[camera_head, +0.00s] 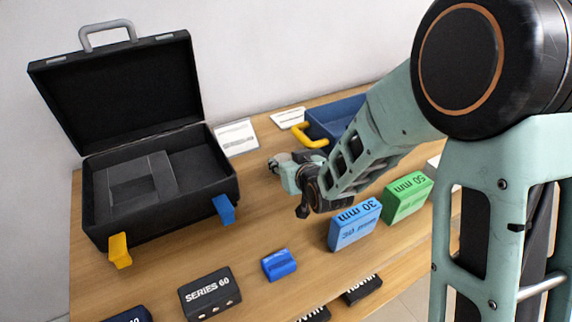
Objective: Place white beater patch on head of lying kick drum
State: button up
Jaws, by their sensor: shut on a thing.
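No kick drum and no white beater patch can be made out in the head view. My arm reaches in from the right, and its end with my gripper (283,168) is above the middle of the table, right of an open black case. The gripper is small and partly hidden by my wrist. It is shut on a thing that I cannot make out.
The open black case (215,190) has a raised lid and yellow and blue latches. A blue bin (330,122) stands behind my arm. A blue 30 mm block (354,226), a green 50 mm block (407,198), a small blue piece (279,265) and a black SERIES 60 box (209,293) are in front.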

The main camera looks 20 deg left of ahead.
jog(key=shift+s+a+f, duration=0.1)
jog(key=shift+f, duration=0.55)
jog(key=shift+f+b, duration=0.2)
jog(key=shift+b, duration=0.2)
jog(key=o, duration=1)
jog(key=shift+r, duration=0.1)
jog(key=shift+r, duration=0.1)
